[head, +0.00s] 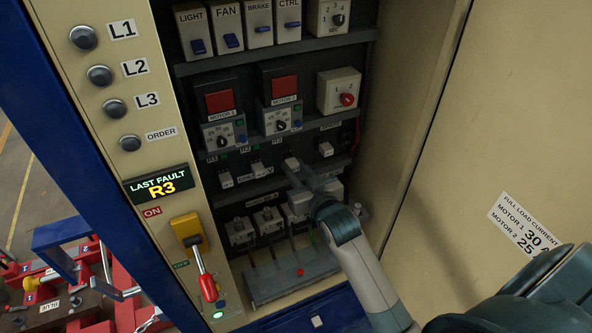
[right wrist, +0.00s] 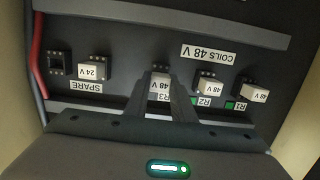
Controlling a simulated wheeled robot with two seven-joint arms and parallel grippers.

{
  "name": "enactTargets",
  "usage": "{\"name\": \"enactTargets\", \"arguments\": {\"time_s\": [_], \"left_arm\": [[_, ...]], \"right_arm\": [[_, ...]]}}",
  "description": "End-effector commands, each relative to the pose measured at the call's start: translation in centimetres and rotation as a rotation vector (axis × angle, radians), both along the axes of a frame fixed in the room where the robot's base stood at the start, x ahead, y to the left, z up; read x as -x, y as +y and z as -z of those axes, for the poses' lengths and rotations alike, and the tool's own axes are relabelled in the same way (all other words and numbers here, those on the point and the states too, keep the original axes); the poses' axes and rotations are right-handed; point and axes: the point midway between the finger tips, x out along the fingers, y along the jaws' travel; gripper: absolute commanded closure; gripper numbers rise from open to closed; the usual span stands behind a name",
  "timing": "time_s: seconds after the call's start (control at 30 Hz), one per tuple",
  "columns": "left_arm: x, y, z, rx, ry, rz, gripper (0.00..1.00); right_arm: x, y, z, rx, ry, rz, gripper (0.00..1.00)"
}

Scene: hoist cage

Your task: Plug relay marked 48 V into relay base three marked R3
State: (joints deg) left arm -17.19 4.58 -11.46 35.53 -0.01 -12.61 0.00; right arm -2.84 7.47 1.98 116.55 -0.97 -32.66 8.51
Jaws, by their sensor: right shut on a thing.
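My right gripper (head: 303,178) is shut on a pale relay marked 48 V (right wrist: 160,85) at the base marked R3. The relay also shows in the head view (head: 292,163), just beyond the fingertips. In the right wrist view, which is upside down, the gripper's dark fingers (right wrist: 163,92) stand on both sides of it. The relay lines up with the R3 base (right wrist: 158,69), whose edge shows behind it. I cannot tell whether it is fully seated. The fingers partly hide the R3 label (right wrist: 162,97). My left gripper is not in view.
Relays marked 48 V sit at R2 (right wrist: 207,86) and R1 (right wrist: 256,92). A 24 V relay (right wrist: 93,71) sits at SPARE, beside an empty base (right wrist: 60,65). A grey ledge runs below the relay row. The fault display (head: 158,185) reads R3. A red-handled yellow switch (head: 195,250) is at the left.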

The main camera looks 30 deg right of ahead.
Motion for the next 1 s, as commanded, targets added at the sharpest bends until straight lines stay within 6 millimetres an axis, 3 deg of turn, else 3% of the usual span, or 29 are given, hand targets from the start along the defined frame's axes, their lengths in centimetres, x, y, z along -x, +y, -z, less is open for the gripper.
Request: {"name": "enactTargets", "arguments": {"time_s": [1.0], "left_arm": [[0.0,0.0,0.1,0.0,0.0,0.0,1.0]], "right_arm": [[-2.1,-0.1,0.0,0.0,-0.001,0.0,1.0]]}}
